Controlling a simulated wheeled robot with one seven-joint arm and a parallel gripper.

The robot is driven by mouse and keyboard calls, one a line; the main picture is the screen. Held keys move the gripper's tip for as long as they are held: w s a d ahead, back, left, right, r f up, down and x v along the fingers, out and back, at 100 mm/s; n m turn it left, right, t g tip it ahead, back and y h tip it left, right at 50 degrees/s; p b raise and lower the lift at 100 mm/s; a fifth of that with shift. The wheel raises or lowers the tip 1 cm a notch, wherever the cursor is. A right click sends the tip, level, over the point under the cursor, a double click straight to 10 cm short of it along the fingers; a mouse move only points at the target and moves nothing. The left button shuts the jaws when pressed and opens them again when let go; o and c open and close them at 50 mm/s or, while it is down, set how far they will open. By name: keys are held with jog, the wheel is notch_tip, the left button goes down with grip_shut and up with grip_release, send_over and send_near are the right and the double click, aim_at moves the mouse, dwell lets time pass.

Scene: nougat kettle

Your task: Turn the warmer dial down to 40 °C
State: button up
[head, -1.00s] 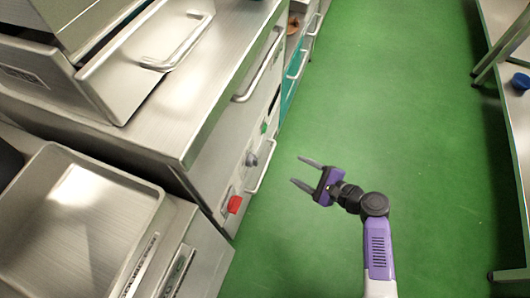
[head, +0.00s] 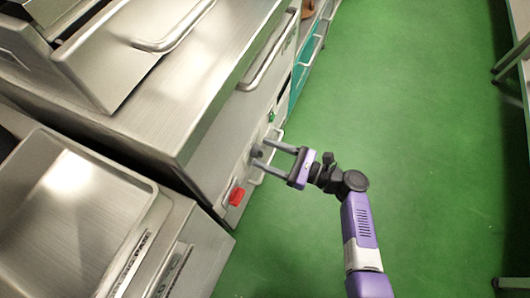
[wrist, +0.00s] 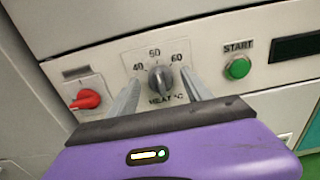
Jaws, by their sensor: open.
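The warmer dial (wrist: 160,78) is a dark grey knob on a pale plate marked 40, 50 and 60, with a "HEAT °C" label partly hidden below it. Its pointer appears to face up, near the 50 mark. In the head view the dial (head: 257,151) shows on the front panel of the steel unit. My gripper (wrist: 160,92) is open, with one finger on each side of the dial. In the head view my gripper (head: 263,152) reaches the panel from the right, its fingertips at the dial. I cannot tell whether the fingers touch it.
A red switch (wrist: 86,99) sits left of the dial, and a green START button (wrist: 238,67) and dark display (wrist: 297,46) sit to its right. A long bar handle (head: 268,55) juts out above the panel. The green floor (head: 400,90) is clear to the right.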

jog(key=shift+w+a, duration=0.15)
jog(key=shift+a, duration=0.35)
jog(key=shift+c, duration=0.5)
grip_shut()
jog(key=shift+n, duration=0.4)
jog(key=shift+s+f+n+b, duration=0.15)
jog(key=shift+n+b, duration=0.75)
jog(key=shift+n, duration=1.35)
jog(key=shift+s+f+n+b, duration=0.1)
jog(key=shift+n+b, duration=0.8)
jog(key=shift+n, duration=1.35)
